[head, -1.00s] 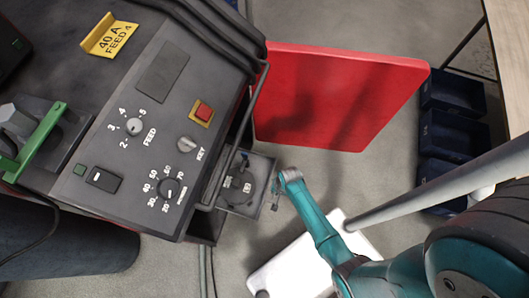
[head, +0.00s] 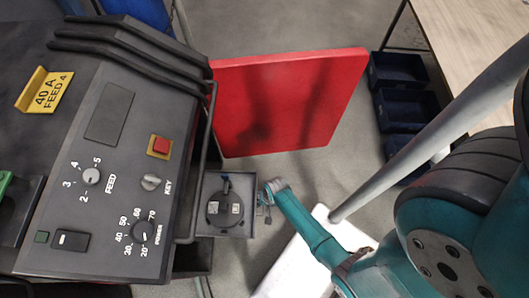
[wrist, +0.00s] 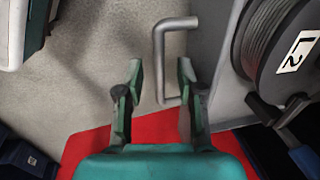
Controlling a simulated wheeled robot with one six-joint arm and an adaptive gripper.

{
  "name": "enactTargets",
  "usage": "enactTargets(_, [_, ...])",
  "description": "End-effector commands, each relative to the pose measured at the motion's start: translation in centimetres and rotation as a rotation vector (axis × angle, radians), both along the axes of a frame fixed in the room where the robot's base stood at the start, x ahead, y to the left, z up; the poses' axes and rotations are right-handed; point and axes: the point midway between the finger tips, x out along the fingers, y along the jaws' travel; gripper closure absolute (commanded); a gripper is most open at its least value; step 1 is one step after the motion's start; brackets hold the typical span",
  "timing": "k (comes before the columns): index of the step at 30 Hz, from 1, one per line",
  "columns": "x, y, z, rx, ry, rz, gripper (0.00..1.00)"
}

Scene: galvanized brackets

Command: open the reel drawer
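The reel drawer (head: 246,184) is a grey tray standing out from the lower right side of the dark machine. A dark reel (head: 225,209) with pale labels lies in it. In the wrist view, the drawer's grey bar handle (wrist: 159,62) stands out from the grey drawer front (wrist: 208,70), and part of the reel (wrist: 275,45) shows at the right. My gripper (head: 267,197) is at the drawer's outer end. In the wrist view my gripper (wrist: 161,78) is open, with the handle between its fingers in the picture. I see no clear contact with the handle.
The machine's control panel (head: 105,215) is left of the drawer. A large red panel (head: 290,100) stands upright behind my gripper. Dark blue bins (head: 405,108) and a wooden table (head: 470,40) are at the right. Bare floor lies between the red panel and the bins.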

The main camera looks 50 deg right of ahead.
Motion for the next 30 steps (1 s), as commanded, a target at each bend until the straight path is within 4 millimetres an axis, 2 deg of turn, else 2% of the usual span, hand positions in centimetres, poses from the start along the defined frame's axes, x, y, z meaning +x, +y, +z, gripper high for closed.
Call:
enactTargets(7, [0.0,0.0,0.1,0.0,-0.001,0.0,0.63])
enactTargets(11, [-0.1,-0.1,1.0,0.0,-0.001,0.0,0.63])
enactTargets(14, [-0.3,-0.2,2.3,0.0,-0.001,0.0,0.63])
enactTargets(24, [-1.2,-1.0,8.5,-0.001,-0.002,-0.001,0.63])
enactTargets(30, [-1.6,-1.2,11.0,-0.001,0.0,-0.001,0.63])
